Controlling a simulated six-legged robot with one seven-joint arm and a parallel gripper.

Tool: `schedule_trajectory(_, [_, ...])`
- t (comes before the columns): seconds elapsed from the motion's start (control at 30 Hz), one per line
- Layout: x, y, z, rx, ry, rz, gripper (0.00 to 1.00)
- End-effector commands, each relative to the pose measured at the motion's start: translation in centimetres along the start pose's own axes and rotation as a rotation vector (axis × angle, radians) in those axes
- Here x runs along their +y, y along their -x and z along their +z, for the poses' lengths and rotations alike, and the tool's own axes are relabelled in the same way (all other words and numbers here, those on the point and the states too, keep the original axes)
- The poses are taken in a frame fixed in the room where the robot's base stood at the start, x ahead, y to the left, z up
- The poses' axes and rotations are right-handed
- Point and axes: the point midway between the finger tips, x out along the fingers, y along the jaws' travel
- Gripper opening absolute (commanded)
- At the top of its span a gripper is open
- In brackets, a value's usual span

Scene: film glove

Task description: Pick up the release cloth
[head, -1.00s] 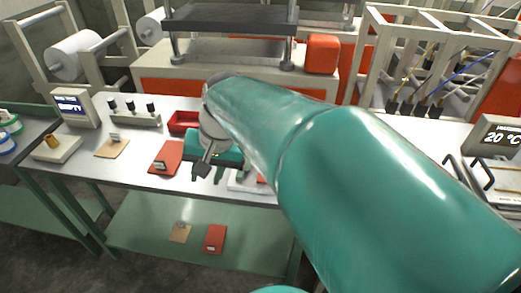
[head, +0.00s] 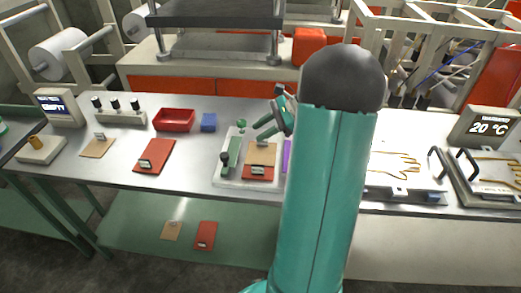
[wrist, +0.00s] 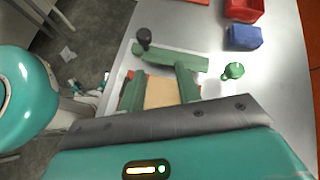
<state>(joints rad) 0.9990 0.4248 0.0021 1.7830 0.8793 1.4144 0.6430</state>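A tan sheet (head: 262,153), which looks like the release cloth, lies on a white board (head: 222,179) with a red clipped sheet (head: 259,172) at its near edge. In the wrist view the tan sheet (wrist: 160,92) shows between the two green fingers of my gripper (wrist: 161,88). The fingers are apart and nothing shows held. In the head view my gripper (head: 266,128) is at the far side of the tan sheet, seemingly above the board. A green bar tool with a black knob (head: 233,153) lies at the board's left. My arm hides the area to the right.
A red bin (head: 174,120), a blue block (head: 208,122) and a small green knob (head: 241,123) stand behind. Another tan sheet (head: 98,146) and a red sheet (head: 155,156) lie left. A purple strip (head: 287,154) and a hand-shaped plate (head: 398,168) are right.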

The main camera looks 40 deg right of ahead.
Motion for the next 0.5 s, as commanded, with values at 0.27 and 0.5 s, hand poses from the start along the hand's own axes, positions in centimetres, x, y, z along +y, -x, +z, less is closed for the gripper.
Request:
schedule_trajectory(0.27, [-1.2, 4.9, -8.9, -0.167, -0.271, -0.165, 0.34])
schedule_trajectory(0.5, [-1.3, 6.0, -11.4, -0.226, -0.347, -0.217, 0.34])
